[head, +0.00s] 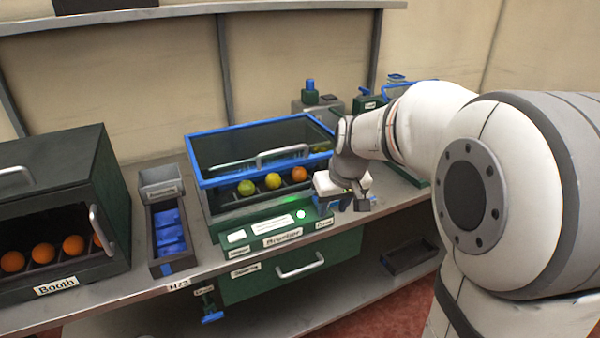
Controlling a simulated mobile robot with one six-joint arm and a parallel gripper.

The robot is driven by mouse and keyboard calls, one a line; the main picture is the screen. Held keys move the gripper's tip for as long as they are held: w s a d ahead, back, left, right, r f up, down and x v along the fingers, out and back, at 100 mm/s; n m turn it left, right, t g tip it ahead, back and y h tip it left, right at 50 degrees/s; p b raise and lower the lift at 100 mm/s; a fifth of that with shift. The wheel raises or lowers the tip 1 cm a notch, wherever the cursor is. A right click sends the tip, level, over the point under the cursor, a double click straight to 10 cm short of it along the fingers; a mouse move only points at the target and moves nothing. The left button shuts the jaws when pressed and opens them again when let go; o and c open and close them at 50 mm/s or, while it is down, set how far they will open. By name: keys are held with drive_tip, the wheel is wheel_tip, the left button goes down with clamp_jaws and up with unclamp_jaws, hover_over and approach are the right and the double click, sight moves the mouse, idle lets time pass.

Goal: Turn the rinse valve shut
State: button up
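A valve with a blue handle (212,318) hangs under the front edge of the bench, below and left of the Brusher. A small label (204,290) sits just above it, too small to read surely; I cannot tell whether the valve is open or shut. Another blue-topped green fitting (310,92) stands behind the Brusher; I cannot tell what it is. My gripper (352,204) is at the right end of the Brusher's front panel, well to the right of the blue handle and higher. Its fingers are small and partly hidden, so its opening is unclear.
The Brusher (215,183) has a blue-framed cover and several fruits inside. Its green drawer (245,285) is closed below. The Booth (60,170) with oranges stands left. A tray of blue pieces (154,232) lies between. A dark tray (410,257) sits on the lower shelf.

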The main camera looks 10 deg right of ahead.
drive_tip(key=shift+n+t, duration=0.4)
drive_tip(key=shift+n, duration=0.3)
drive_tip(key=w+f, duration=0.2)
drive_tip(key=w, duration=0.3)
drive_tip(key=w+d+f, duration=0.1)
drive_tip(key=w+f, duration=0.1)
drive_tip(key=w, duration=0.3)
drive_tip(key=w+d+f, duration=0.1)
drive_tip(key=w, duration=0.4)
drive_tip(key=shift+w+f, duration=0.1)
drive_tip(key=shift+f, duration=0.3)
drive_tip(key=x, duration=0.7)
drive_tip(key=shift+w+a+f, duration=0.15)
drive_tip(key=shift+a+f, duration=0.05)
drive_tip(key=shift+f, duration=0.05)
clamp_jaws()
